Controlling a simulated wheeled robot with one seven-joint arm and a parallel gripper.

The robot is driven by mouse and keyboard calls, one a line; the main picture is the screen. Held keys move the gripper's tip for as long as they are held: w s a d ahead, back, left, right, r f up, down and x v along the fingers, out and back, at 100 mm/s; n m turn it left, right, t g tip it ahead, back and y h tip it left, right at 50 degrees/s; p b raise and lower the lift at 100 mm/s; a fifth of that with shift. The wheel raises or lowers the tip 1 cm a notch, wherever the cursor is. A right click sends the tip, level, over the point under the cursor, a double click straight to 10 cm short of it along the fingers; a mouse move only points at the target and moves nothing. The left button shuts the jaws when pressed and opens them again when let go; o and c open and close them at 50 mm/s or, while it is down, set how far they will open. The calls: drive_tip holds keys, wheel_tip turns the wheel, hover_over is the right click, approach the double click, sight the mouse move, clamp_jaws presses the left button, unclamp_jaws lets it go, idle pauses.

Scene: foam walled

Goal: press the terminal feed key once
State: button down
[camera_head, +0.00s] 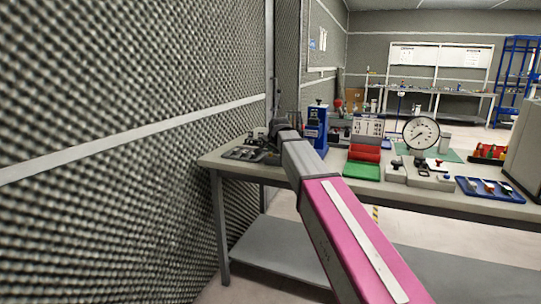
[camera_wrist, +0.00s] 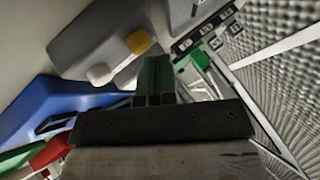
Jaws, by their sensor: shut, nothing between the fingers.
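My gripper (camera_wrist: 156,76) is shut and empty in the wrist view, with green showing at its fingertips. Just beyond them is a grey housing (camera_wrist: 85,42) with a yellow button (camera_wrist: 138,41) and a whitish button (camera_wrist: 99,74). The fingertips appear very close to the yellow button; I cannot tell whether they touch. A small green part (camera_wrist: 200,59) lies to the right of the fingertips. I cannot tell which of these is the feed key. In the head view, my arm reaches over the bench's left end and the fingertips are hidden.
A blue device (camera_head: 316,124) stands close to the right of my wrist on the bench (camera_head: 450,203). A dial gauge (camera_head: 421,134), red and green blocks (camera_head: 362,170) and a blue tray (camera_head: 491,190) sit farther right. A foam wall (camera_head: 130,100) closes off the left.

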drive_tip(key=shift+f, duration=0.4)
idle(0.4)
drive_tip(key=shift+r, duration=0.95)
drive_tip(key=shift+r, duration=0.1)
drive_tip(key=shift+r, duration=2.4)
